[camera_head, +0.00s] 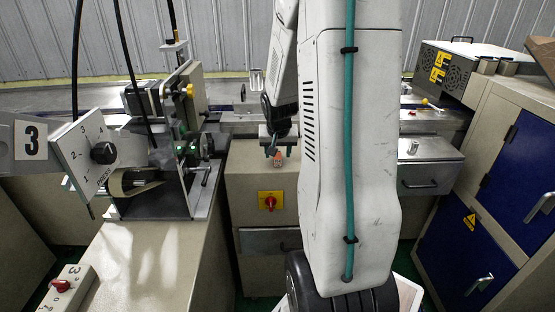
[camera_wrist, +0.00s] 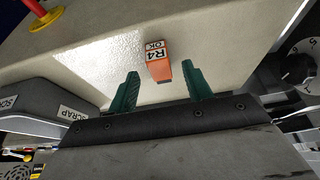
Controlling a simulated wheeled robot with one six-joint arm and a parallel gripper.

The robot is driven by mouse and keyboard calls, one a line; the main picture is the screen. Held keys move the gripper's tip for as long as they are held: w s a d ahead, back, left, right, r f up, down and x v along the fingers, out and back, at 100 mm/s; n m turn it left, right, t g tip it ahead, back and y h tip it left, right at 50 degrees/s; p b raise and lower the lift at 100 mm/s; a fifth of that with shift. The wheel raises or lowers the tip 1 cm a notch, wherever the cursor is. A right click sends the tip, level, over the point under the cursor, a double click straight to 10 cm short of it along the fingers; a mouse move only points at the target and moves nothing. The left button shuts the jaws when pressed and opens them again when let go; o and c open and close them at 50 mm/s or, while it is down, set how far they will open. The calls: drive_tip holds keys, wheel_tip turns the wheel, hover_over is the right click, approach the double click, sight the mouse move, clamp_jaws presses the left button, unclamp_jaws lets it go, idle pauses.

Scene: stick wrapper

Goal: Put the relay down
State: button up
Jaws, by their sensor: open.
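The relay (camera_wrist: 158,60) is a small orange block with a white label reading "R4 OK". In the wrist view it rests on a pale beige surface (camera_wrist: 100,65). My gripper (camera_wrist: 160,76) is open, with one green finger on each side of the relay's near end. Gaps show between the relay and both fingers. In the head view the relay (camera_head: 278,159) is a small orange spot just below my gripper (camera_head: 277,143), on top of the beige cabinet (camera_head: 240,165). The fingers are hard to make out there.
A grey bin (camera_wrist: 30,105) labelled SCRAP stands left in the wrist view. A red knob on yellow (camera_head: 270,201) is on the cabinet front. A machine with a dial (camera_head: 103,153) stands left in the head view, and a blue-doored cabinet (camera_head: 515,165) right.

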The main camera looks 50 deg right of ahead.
drive_tip(key=x, duration=0.2)
drive_tip(key=shift+w+f, duration=0.1)
drive_tip(key=shift+f, duration=0.15)
clamp_jaws()
drive_tip(key=shift+r, duration=0.15)
